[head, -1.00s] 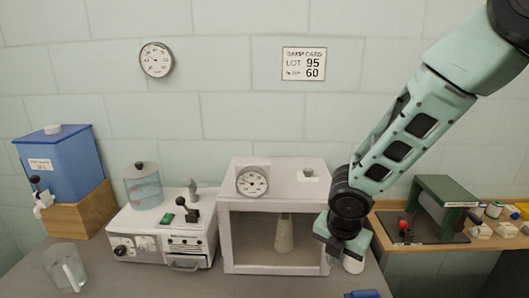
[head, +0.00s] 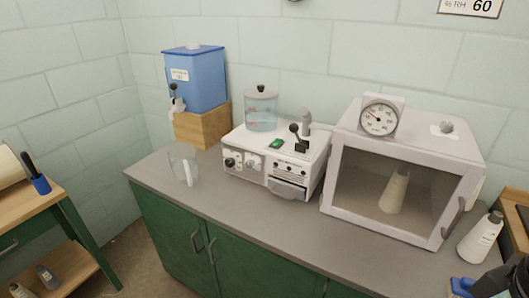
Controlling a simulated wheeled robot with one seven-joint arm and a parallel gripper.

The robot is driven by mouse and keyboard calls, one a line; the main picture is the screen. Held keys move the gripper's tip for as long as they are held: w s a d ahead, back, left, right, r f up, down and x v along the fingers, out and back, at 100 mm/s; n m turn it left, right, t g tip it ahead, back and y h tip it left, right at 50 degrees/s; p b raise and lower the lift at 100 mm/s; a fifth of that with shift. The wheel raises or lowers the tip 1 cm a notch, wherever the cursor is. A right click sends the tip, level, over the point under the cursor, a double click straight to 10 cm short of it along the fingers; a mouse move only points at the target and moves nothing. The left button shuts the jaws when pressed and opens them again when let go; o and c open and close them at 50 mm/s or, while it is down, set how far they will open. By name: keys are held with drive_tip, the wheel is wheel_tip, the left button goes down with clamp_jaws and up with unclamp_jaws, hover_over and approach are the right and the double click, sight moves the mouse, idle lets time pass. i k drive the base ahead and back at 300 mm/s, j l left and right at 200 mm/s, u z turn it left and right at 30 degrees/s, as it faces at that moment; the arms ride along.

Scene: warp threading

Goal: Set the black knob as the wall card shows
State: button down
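The black knob (head: 229,163) is on the left of the front face of the white machine (head: 262,182). Its pointer setting is too small to read. A paler dial (head: 252,167) sits just right of it. The wall card (head: 470,6) is cut off by the top edge; only "% RH 60" shows.
A glass jug (head: 184,165) stands left of the machine. A blue tank (head: 194,80) on a wooden block (head: 203,126) is behind. A clear-fronted cabinet (head: 335,207) with a gauge (head: 379,116) stands right, then a white bottle (head: 481,238). The counter front (head: 235,205) is clear.

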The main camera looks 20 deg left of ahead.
sight(230, 162)
drive_tip(key=u, duration=1.3)
drive_tip(key=i+j+z, duration=0.1)
drive_tip(key=i+z, duration=0.25)
drive_tip(key=i, duration=0.55)
